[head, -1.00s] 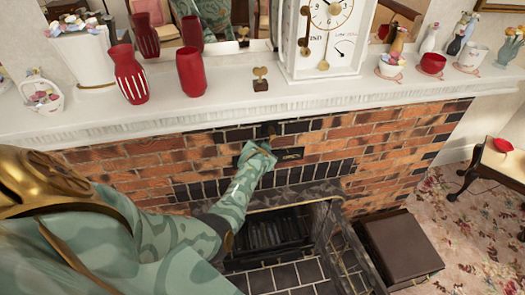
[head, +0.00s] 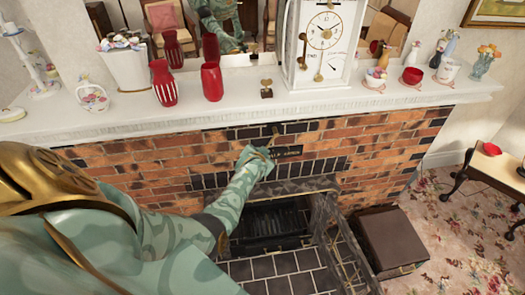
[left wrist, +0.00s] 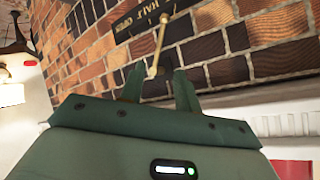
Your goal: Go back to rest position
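My left arm reaches from the left to the brick front above the firebox. My left gripper (head: 262,152) is just below and left of a small lever (head: 275,133) beside a dark plate (head: 288,153). In the left wrist view, the two fingers (left wrist: 160,88) stand apart. My right gripper is not in view.
The white mantel (head: 150,115) holds red vases (head: 211,82), a white clock (head: 322,45) and several small ornaments. An open firebox door (head: 340,245) and a brown box (head: 392,240) stand to the right. A small table (head: 490,165) is farther right, with carpet between.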

